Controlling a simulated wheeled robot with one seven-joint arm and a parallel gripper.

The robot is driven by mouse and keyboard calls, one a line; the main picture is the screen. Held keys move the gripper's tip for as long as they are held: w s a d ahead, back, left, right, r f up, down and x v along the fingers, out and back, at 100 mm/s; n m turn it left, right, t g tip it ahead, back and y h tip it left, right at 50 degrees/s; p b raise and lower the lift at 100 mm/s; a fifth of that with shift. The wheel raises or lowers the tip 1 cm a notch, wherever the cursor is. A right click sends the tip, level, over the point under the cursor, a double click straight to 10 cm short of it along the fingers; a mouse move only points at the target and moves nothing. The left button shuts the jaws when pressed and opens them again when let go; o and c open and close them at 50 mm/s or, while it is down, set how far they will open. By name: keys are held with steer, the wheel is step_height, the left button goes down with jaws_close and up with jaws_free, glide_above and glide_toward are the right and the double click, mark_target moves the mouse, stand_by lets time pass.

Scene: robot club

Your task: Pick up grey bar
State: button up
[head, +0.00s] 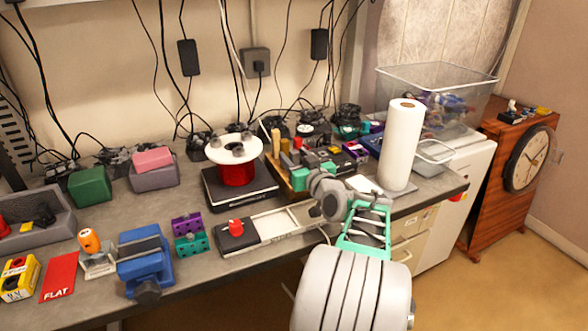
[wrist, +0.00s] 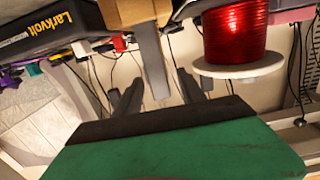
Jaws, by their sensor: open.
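A plain grey bar-like piece (wrist: 152,62) stands out in the wrist view, running down from a light wooden block (wrist: 135,12); it looks like the grey bar. My gripper (wrist: 160,76) is open, with one dark finger on each side of this piece as seen in the picture. I cannot tell how far beyond the fingertips it is, and no contact shows. In the head view my wrist hangs over the front part of the bench, right of the black platform; it hides my fingers, and I cannot pick out the bar there.
The bench is crowded. A red spool (head: 237,172) sits on a black platform (head: 240,192). A paper towel roll (head: 402,145) stands right of my wrist. A shallow tray with a red knob (head: 236,227) and a blue vise (head: 145,258) lie to the left.

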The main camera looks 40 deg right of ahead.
steer(key=shift+w, duration=0.15)
steer(key=shift+c, duration=0.2)
jaws_close()
stand_by(1.0)
steer(key=shift+r, duration=0.1)
